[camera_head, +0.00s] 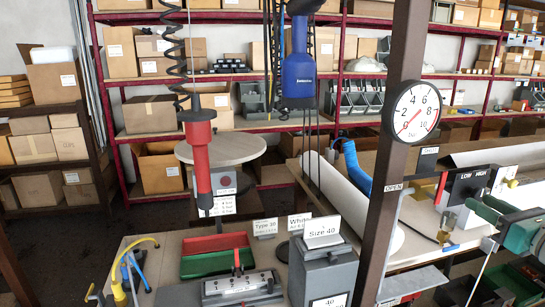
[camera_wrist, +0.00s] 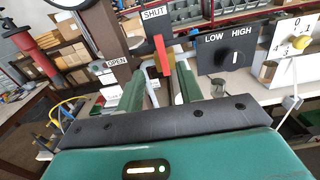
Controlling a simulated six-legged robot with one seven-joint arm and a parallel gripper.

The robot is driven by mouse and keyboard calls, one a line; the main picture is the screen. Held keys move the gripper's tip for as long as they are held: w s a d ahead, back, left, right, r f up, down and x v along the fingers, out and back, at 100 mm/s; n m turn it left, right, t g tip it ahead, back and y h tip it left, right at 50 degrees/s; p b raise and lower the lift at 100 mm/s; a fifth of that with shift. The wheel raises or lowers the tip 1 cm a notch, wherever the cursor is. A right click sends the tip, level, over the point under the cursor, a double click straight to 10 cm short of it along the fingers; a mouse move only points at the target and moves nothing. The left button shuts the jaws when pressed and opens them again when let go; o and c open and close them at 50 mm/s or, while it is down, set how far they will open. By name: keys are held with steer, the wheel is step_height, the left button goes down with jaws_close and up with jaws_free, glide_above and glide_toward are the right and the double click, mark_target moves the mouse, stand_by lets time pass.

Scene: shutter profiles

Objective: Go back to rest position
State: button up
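My gripper (camera_head: 484,222) is at the right of the head view, its green fingers pointing left toward a control panel. In the wrist view my gripper (camera_wrist: 160,76) has its two fingers apart with a gap between them, and nothing is held. A red lever (camera_head: 441,187) stands upright by the SHUT sign (camera_head: 429,150). In the wrist view the red lever (camera_wrist: 161,54) shows beyond the gap, apart from the fingers as far as I can tell. The OPEN sign (camera_head: 392,188) is to its left.
A black LOW/HIGH switch box (camera_head: 468,188) stands close to my gripper. A brown post (camera_head: 394,150) with a round gauge (camera_head: 411,111) rises in front. A red tool (camera_head: 198,150) hangs at left, a blue one (camera_head: 298,75) at centre. Shelves of boxes line the back.

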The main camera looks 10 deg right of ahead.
steer(key=w+a+f+n+g+y, duration=0.1)
steer(key=a+f+n+g+y, duration=0.3)
steer(key=a+n, duration=0.65)
steer(key=w+a+f+n+g+y, duration=0.2)
steer(key=a+f+n+g, duration=0.35)
steer(key=a, duration=0.95)
steer(key=s+a+f+n+g+h, duration=0.1)
steer(key=s+a+f+n+h, duration=0.2)
steer(key=n, duration=0.7)
steer(key=s+a+f+n+g+h, duration=0.2)
steer(key=s+a+f+n+h, duration=0.1)
steer(key=a+n, duration=0.4)
steer(key=s+f+n, duration=0.1)
steer(key=s+n, duration=0.1)
steer(key=shift+s+a+n+h, duration=0.15)
steer(key=shift+s+n+h, duration=0.15)
steer(key=shift+n, duration=0.1)
